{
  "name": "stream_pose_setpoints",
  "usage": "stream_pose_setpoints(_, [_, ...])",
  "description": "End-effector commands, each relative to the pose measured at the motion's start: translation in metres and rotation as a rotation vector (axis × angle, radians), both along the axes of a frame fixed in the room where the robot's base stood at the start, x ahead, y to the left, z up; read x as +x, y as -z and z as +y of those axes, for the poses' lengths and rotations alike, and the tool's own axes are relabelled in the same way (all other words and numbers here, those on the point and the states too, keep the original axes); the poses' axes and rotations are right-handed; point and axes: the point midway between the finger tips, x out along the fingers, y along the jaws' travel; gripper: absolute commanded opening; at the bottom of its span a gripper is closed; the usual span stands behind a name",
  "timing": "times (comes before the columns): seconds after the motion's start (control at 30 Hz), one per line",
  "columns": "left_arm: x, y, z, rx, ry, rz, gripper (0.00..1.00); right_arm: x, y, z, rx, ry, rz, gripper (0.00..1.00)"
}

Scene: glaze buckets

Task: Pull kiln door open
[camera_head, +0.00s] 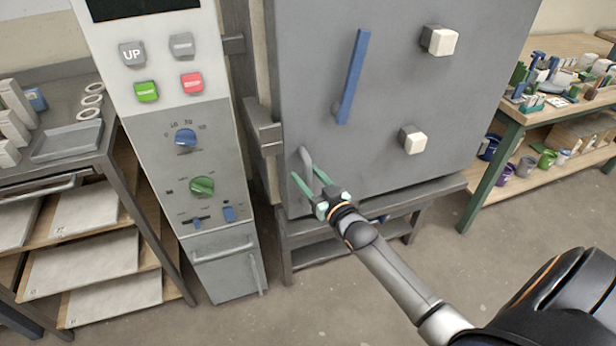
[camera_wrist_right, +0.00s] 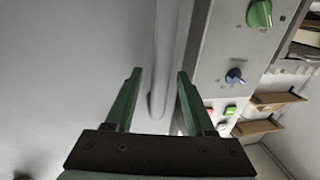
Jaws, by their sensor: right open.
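The kiln door (camera_head: 300,60) is a large grey panel that looks shut, with a blue bar (camera_head: 353,77) on its face. A grey handle (camera_head: 306,157) stands at its lower left. My right gripper (camera_head: 307,174) is open at the lower end of this handle, with green fingers. In the right wrist view the handle (camera_wrist_right: 160,95) runs between the two spread fingers (camera_wrist_right: 160,72), with a gap on each side. My left gripper is in neither view.
A control panel (camera_head: 215,135) with coloured buttons and knobs stands left of the kiln. Two white-capped pegs (camera_head: 440,41) (camera_head: 414,142) stick out of the door. A rack (camera_head: 105,165) is at left, and a green-legged workbench (camera_head: 487,175) at right. The floor in front is clear.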

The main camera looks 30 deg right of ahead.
Motion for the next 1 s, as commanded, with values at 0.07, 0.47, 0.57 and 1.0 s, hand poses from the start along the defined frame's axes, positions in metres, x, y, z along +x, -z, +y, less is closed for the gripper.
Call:
stream_pose_setpoints(0.07, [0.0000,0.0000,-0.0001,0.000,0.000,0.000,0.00,0.0009,0.0003,0.0000,0.000,0.000,0.001,0.55])
stream_pose_setpoints(0.47, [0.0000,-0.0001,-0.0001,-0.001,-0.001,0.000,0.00,0.0006,0.0002,-0.0001,0.000,0.000,0.001,0.31])
stream_pose_setpoints(0.57, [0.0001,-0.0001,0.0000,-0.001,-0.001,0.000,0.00,0.0006,0.0003,0.0000,0.000,0.000,0.001,0.20])
stream_pose_setpoints(1.0, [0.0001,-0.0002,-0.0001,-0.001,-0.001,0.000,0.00,0.0005,0.0003,0.0000,0.000,0.000,0.001,0.00])
